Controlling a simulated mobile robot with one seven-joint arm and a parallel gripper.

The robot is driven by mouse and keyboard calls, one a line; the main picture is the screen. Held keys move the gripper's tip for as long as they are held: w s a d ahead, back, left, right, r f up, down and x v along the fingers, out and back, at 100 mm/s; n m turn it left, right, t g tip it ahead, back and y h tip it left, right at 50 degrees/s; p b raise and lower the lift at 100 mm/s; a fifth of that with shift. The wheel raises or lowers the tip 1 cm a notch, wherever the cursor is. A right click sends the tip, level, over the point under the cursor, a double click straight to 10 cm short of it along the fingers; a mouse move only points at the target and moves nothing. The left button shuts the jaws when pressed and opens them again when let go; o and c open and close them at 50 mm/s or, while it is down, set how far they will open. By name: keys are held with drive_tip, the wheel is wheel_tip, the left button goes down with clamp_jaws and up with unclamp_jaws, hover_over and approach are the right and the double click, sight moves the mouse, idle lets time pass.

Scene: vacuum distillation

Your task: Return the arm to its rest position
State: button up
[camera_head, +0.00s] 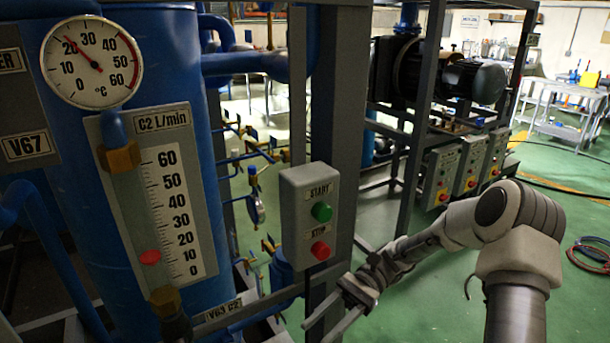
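My arm (515,245) comes up from the lower right and bends at its elbow to reach left. My gripper (315,334) is at the bottom middle, below the grey START/STOP button box (311,215). Its two fingers are spread apart and nothing shows between them. The lower finger's tip is close to the picture's bottom edge. The gripper looks apart from the green START button (321,212) and the red STOP button (320,250). The exact depth between the gripper and the nearby metal frame cannot be told.
A blue column (165,60) with a dial thermometer (91,61) and a flow meter (165,205) stands at left. A dark upright post (342,110) is behind the button box. Framed machinery (425,75) stands behind. Green floor (420,310) is open around my arm; hoses (590,255) lie at right.

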drive_tip(key=s+d+r+n+t+h+p, duration=0.1)
drive_tip(key=s+d+r+n+t+h, duration=0.2)
drive_tip(key=r+t, duration=0.3)
drive_tip(key=s+d+r+n+t+h+p, duration=0.2)
drive_tip(key=s+d+r+t+h, duration=0.2)
drive_tip(key=r, duration=0.4)
drive_tip(key=s+d+r+n+t+h+p, duration=0.2)
drive_tip(key=s+d+r+n+t+h, duration=0.1)
drive_tip(key=r+t, duration=0.4)
drive_tip(key=shift+s+d+r+n+t+h, duration=0.2)
drive_tip(key=shift+s+n+t+h, duration=0.15)
drive_tip(key=shift+s+h, duration=0.6)
